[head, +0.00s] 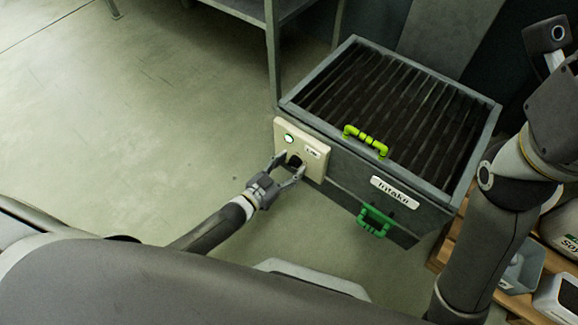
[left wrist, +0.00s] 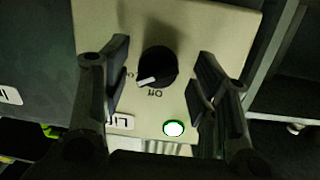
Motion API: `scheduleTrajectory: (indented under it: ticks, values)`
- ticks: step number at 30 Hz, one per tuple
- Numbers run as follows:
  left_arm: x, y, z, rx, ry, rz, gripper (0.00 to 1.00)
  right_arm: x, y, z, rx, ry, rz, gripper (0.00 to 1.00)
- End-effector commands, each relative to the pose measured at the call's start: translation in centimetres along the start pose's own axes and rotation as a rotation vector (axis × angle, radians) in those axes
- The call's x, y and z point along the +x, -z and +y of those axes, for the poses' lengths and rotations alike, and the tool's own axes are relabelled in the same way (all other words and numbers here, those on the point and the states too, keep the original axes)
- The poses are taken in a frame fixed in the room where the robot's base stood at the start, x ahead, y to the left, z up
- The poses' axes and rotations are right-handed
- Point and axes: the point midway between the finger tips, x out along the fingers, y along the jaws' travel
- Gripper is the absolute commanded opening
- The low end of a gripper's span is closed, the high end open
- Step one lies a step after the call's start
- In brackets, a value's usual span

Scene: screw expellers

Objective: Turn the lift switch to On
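The lift switch is a round black knob (left wrist: 157,65) with a white pointer, on a cream panel (head: 308,142) on the intake box's left end. It also shows in the head view (head: 294,160). In the left wrist view the panel appears upside down. The pointer aims to the lower left, beside the word "Off" and towards a mark mostly hidden by a finger. A lamp (left wrist: 174,128) glows green-white, near a partly hidden "Lift" label (left wrist: 121,122). My left gripper (head: 290,167) is open, its fingers on either side of the knob and apart from it. My right gripper is out of view.
The grey intake box (head: 350,169) has a barred top, a yellow-green handle (head: 366,141) and a green handle (head: 375,221). A metal shelf (head: 273,45) stands behind. Containers (head: 558,297) sit on a wooden pallet at right. The floor at left is clear.

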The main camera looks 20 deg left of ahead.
Motion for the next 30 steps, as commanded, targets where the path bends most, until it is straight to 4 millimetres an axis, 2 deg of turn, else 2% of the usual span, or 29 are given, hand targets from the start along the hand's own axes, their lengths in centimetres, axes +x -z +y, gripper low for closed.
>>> scheduleTrajectory:
  ticks: [7,11,24,30]
  values:
    - [-0.1,0.1,0.1,-0.001,-0.001,0.002,0.55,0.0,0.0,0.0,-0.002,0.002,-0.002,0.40]
    - [-1.1,-0.1,0.1,-0.001,-0.002,0.000,0.55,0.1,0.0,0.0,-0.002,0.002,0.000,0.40]
    - [-9.4,-0.1,0.1,-0.001,-0.002,-0.001,0.55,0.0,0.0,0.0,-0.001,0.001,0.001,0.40]
    - [-11.6,0.0,0.0,-0.001,0.000,0.000,0.55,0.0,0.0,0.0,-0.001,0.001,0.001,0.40]
